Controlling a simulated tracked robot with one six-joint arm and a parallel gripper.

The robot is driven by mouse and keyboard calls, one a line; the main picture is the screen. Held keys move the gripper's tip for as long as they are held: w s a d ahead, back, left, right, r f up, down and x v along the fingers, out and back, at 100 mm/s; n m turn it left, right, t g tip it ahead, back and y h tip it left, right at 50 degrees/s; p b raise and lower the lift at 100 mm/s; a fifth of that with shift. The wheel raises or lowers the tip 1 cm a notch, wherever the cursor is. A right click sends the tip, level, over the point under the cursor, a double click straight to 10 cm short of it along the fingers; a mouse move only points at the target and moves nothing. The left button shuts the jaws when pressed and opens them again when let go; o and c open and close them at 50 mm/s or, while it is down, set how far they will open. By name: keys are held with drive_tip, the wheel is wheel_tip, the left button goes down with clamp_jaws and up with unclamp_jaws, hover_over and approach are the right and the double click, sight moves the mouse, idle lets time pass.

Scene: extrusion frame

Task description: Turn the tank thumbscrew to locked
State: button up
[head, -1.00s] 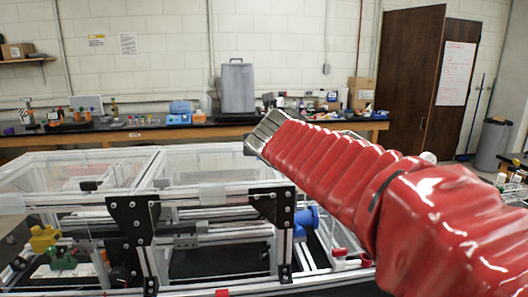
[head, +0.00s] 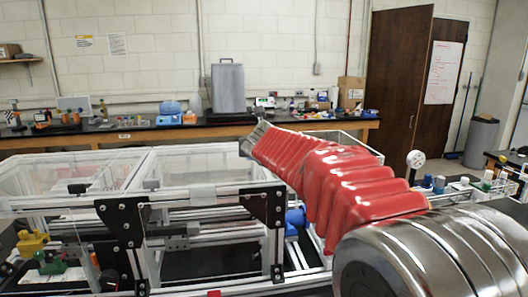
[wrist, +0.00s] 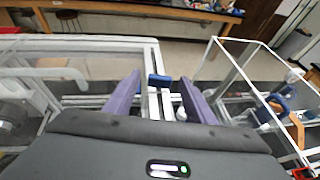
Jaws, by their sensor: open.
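I cannot clearly make out the tank thumbscrew. A small blue part (wrist: 160,81) sits on the white frame rail (wrist: 152,56), and in the wrist view it shows between the fingertips. Whether it is the thumbscrew cannot be told. My gripper (wrist: 160,77) has two purple fingers, spread apart with nothing held between them. In the head view my gripper (head: 252,138) shows as a grey end on my red-sleeved arm, over the frame's right part. Its fingers are not clear there.
The extrusion frame has clear panels and black corner plates (head: 124,226). A blue cylinder (head: 294,217) shows behind the right plate, partly covered. A clear-walled open box (wrist: 265,75) stands right of the fingers. A bench (head: 190,132) with lab items runs along the wall.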

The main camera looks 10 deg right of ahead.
drive_tip(key=shift+w+d+f, duration=0.1)
drive_tip(key=shift+w+f, duration=0.15)
drive_tip(key=shift+w, duration=0.35)
drive_tip(key=c, duration=1)
